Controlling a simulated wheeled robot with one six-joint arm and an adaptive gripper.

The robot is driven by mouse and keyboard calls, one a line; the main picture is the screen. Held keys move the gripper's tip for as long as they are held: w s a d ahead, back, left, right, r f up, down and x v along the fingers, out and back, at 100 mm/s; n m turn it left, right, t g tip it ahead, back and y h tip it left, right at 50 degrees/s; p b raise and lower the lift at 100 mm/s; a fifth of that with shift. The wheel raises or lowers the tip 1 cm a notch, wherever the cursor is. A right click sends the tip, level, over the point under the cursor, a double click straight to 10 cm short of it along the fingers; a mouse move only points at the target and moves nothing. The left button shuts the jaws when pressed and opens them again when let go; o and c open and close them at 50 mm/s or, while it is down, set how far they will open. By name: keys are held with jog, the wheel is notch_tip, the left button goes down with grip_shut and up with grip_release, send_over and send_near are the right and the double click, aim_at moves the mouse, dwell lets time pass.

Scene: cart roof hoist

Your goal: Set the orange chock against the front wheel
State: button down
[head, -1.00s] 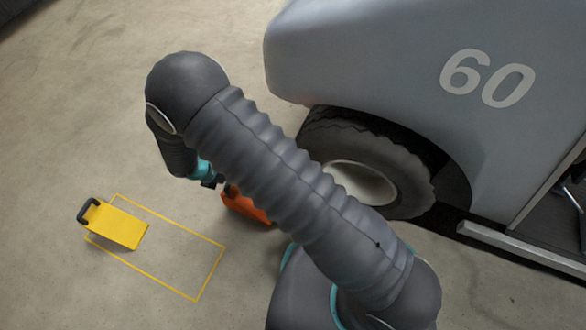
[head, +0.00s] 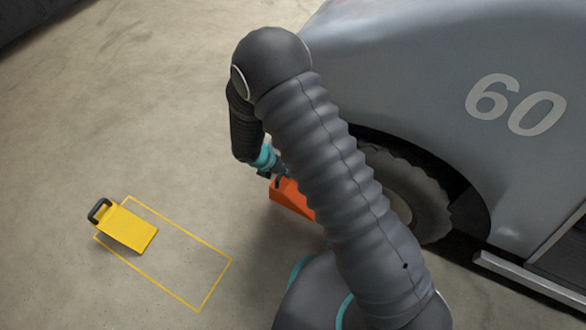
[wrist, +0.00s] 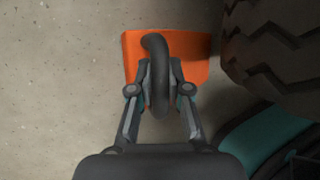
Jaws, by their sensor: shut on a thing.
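The orange chock (head: 290,199) is left of the front wheel (head: 428,205) in the head view, its right part hidden behind my arm. In the wrist view the orange chock (wrist: 196,68) has a dark curved handle, and my gripper (wrist: 159,88) is shut on that handle. The tyre of the front wheel (wrist: 275,55) stands just right of the chock there, with a narrow strip of floor seeming to show between them. I cannot tell whether the chock touches the floor.
A yellow chock (head: 128,228) with a black handle lies partly inside a yellow outlined rectangle (head: 215,284) on the floor at left. The grey cart body marked 60 (head: 420,70) overhangs the wheel.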

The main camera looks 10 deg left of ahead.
jog(key=shift+w+d, duration=1.3)
jog(key=shift+d, duration=0.25)
jog(key=shift+s+f+b, duration=0.15)
jog(key=shift+f+b, duration=0.3)
jog(key=shift+f, duration=0.3)
jog(key=c, duration=1.1)
grip_release()
jog(key=shift+r, duration=0.1)
jog(key=shift+a+r, duration=0.2)
jog(key=shift+r, duration=0.15)
jog(key=p+v, duration=0.3)
jog(key=v, duration=0.8)
jog(key=shift+s, duration=0.1)
